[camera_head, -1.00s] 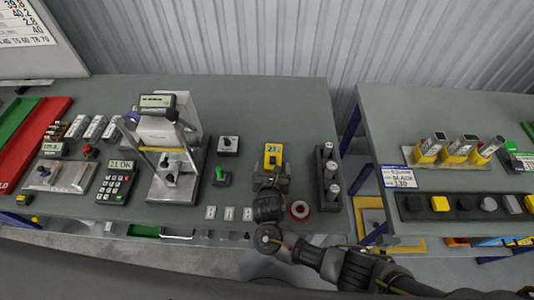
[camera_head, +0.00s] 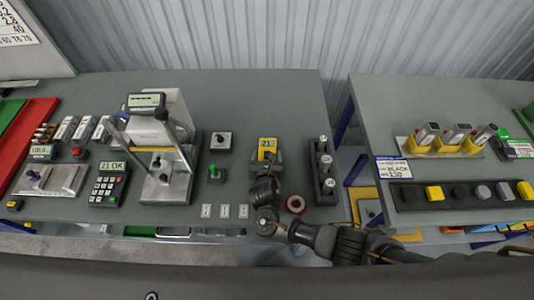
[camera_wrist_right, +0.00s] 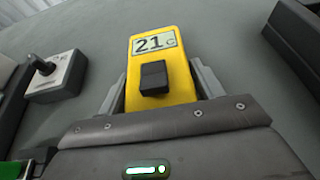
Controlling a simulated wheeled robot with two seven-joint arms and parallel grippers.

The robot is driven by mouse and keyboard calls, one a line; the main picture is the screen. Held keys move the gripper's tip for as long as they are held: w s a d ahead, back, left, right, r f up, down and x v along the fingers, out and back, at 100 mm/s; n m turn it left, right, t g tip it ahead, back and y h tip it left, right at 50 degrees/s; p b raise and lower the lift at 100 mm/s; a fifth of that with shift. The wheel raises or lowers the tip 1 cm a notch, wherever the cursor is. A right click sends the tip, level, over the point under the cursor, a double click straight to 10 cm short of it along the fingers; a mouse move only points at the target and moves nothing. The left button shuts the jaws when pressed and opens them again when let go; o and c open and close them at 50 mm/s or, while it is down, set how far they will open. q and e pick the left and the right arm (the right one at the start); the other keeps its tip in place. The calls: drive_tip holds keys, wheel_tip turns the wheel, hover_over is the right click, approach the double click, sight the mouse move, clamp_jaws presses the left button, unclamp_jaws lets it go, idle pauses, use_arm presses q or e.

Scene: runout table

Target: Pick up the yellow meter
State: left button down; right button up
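The yellow meter (camera_head: 267,144) stands on the left table, right of its middle. Its display reads 21 in the right wrist view (camera_wrist_right: 152,70), with a dark block on its front below the display. My right gripper (camera_head: 266,160) is at the meter, its arm coming in from the lower right. In the right wrist view the two grey fingers (camera_wrist_right: 160,85) stand on either side of the meter, close to its edges. Whether they press on it cannot be told. My left gripper is not in view.
A black rack with silver knobs (camera_head: 324,170) stands to the right and a red tape ring (camera_head: 295,204) in front. Behind the meter the table (camera_head: 260,100) is clear.

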sight(267, 152)
drive_tip(key=shift+w, duration=0.1)
drive_tip(key=c, duration=0.7)
drive_tip(key=shift+c, duration=0.9)
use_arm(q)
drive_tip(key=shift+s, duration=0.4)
use_arm(e)
drive_tip(key=shift+r, duration=0.1)
drive_tip(key=shift+r, duration=0.25)
wheel_tip(267, 152, up, 8)
drive_tip(key=shift+r, duration=0.25)
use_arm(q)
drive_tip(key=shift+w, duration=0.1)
use_arm(e)
drive_tip(key=shift+r, duration=0.4)
drive_tip(key=shift+s+f, duration=0.15)
drive_tip(key=shift+s, duration=0.05)
